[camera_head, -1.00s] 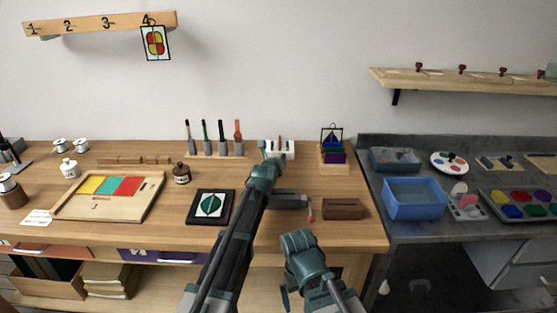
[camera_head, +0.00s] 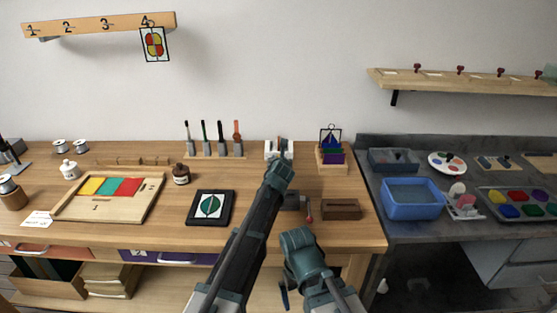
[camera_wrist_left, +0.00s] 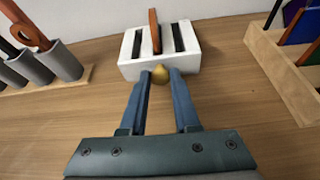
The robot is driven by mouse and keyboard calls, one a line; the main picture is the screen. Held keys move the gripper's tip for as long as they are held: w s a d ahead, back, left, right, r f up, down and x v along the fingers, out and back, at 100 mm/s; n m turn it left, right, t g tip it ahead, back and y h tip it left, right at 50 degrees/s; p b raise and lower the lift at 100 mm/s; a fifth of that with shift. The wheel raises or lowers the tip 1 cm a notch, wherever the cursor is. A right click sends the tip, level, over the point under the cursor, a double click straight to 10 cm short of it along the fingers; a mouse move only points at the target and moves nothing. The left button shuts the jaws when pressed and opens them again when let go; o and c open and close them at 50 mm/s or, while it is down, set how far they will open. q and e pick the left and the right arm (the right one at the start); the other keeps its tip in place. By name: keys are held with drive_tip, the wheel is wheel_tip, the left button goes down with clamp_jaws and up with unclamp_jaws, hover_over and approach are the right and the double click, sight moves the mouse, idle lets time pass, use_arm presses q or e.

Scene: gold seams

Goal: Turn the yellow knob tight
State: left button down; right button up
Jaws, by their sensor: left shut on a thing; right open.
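The yellow knob (camera_wrist_left: 160,75) is a small round gold knob on the near face of a white slotted block (camera_wrist_left: 160,48). In the left wrist view my left gripper (camera_wrist_left: 161,77) has its two blue fingers on either side of the knob and is shut on it. An orange-brown strip (camera_wrist_left: 154,30) stands upright in one slot of the block. In the head view the white block (camera_head: 271,149) stands at the back of the bench, and my left forearm hides the knob. My right gripper (camera_head: 284,295) hangs low in front of the bench, open and empty, only partly seen.
A wooden rack of coloured panes (camera_head: 333,166) stands right of the block, and a tool stand (camera_head: 215,155) stands left.

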use_arm(q)
drive_tip(key=shift+y, duration=0.3)
idle(0.4)
drive_tip(key=c, duration=0.9)
unclamp_jaws()
drive_tip(key=shift+m, duration=0.3)
drive_tip(key=p+v, duration=0.5)
drive_tip(key=v, duration=0.8)
drive_tip(key=shift+a+r, duration=0.1)
drive_tip(key=shift+s+r, duration=0.1)
drive_tip(key=shift+s, duration=0.3)
